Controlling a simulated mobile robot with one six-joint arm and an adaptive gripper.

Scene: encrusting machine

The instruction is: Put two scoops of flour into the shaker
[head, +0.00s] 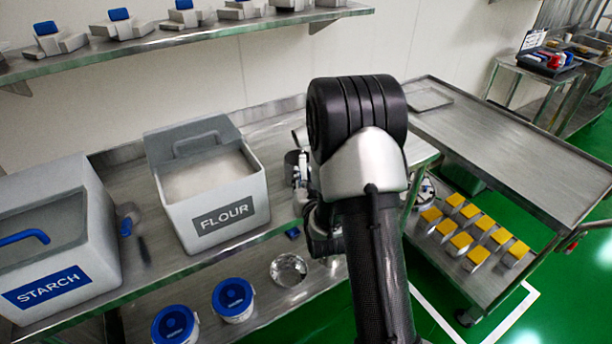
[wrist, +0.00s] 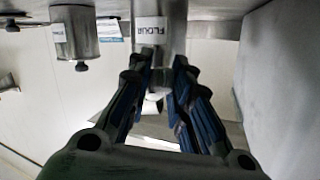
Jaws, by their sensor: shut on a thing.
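The flour bin (head: 222,221), white with a grey FLOUR label, stands open on the steel table and holds pale flour (head: 203,176). In the wrist view, which looks upside down, the shaker (wrist: 151,37) is a metal cylinder with a white FLOUR label. My gripper (wrist: 160,76) has its fingers around its lid end. The exact grip is partly hidden by the fingers. In the head view my arm hides the fingertips and most of what is right of the flour bin. A scoop-like tool (head: 130,220) with a blue part lies between the bins.
The starch bin (head: 50,286) stands at left. Another metal container (wrist: 72,35) with a dark knob is beside the shaker. A shelf (head: 190,37) runs above. Blue-lidded tubs (head: 233,300) and a glass bowl (head: 288,270) sit below. A cart (head: 520,160) stands at right.

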